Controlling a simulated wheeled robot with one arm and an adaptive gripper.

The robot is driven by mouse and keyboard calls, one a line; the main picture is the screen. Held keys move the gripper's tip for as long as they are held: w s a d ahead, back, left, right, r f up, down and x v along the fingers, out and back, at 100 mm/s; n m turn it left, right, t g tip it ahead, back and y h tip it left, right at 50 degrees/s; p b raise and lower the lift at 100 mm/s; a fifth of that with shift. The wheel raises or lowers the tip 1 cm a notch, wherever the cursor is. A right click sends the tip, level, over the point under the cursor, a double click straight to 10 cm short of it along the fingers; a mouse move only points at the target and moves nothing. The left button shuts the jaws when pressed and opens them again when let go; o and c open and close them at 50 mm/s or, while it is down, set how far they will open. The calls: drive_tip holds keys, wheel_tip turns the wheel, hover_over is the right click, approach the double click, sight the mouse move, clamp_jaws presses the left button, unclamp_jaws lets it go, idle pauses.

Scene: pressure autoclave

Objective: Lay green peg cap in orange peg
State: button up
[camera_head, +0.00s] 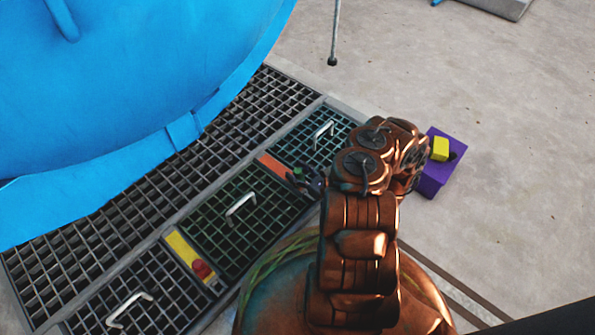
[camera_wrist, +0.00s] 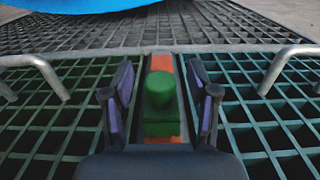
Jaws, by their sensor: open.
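The green peg cap (camera_wrist: 160,100), a rounded knob above a blocky base, shows in the middle of the wrist view. It stands upright at the orange peg (camera_wrist: 166,66), a flat orange strip between two dark grates. I cannot tell how deep the cap sits in it. My gripper (camera_wrist: 160,82) is open, with one finger on each side of the cap and a visible gap on both sides. In the head view my gripper (camera_head: 307,182) is low over the near end of the orange peg (camera_head: 272,164).
A yellow strip (camera_head: 183,249) with a red cap (camera_head: 202,269) lies nearer. Metal handles (camera_head: 240,205) rise from the grates, one on each side of my gripper. A purple box (camera_head: 433,180) with a yellow block (camera_head: 440,148) stands right. A big blue vessel (camera_head: 130,80) overhangs the left.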

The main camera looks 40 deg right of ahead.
drive_tip(key=v, duration=0.7)
drive_tip(key=shift+s, duration=0.2)
idle(0.4)
